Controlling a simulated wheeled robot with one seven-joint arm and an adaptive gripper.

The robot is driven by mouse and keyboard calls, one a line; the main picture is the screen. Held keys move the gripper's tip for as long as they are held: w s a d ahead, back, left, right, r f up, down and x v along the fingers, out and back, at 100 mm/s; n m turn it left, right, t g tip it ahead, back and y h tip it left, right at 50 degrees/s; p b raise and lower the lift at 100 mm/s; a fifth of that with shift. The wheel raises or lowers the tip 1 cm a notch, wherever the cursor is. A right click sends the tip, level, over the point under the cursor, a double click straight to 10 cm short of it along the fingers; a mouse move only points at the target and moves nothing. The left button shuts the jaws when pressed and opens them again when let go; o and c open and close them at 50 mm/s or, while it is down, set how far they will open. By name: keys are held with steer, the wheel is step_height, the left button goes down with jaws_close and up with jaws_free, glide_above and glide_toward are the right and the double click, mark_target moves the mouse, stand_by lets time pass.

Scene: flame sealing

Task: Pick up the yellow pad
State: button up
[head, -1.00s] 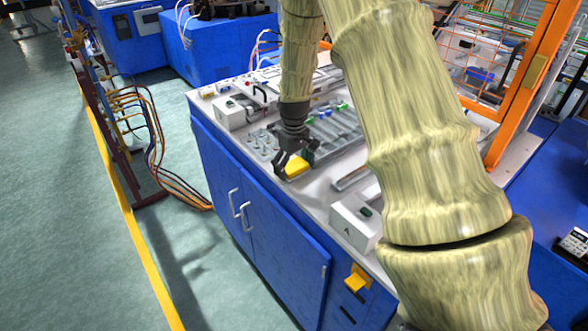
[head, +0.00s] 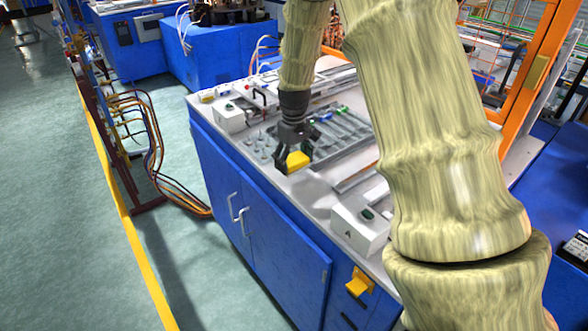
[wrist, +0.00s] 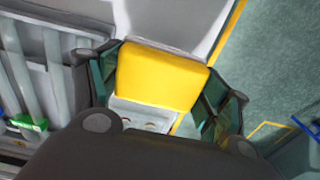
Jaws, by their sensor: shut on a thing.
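The yellow pad (head: 298,161) is between the fingers of my gripper (head: 294,158) in the head view. It also shows in the wrist view (wrist: 160,78), filling the space between the two green-lined fingers. My gripper is shut on it, one finger on each side. The pad appears to be held above the front edge of the white worktop (head: 318,196). The exact height of the gap under it is hard to tell.
A tray of glass tubes (head: 340,132) lies behind the gripper, with a green piece (wrist: 28,123) near it. A white control box (head: 358,228) stands to the right and another (head: 230,116) at the back left. The worktop sits on a blue cabinet (head: 262,225).

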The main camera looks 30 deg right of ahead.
steer(key=s+a+r+b, duration=0.1)
steer(key=s+a+b, duration=0.3)
steer(key=s+a, duration=0.4)
steer(key=s, duration=0.5)
steer(key=shift+s+r, duration=0.15)
steer(key=shift+s, duration=0.05)
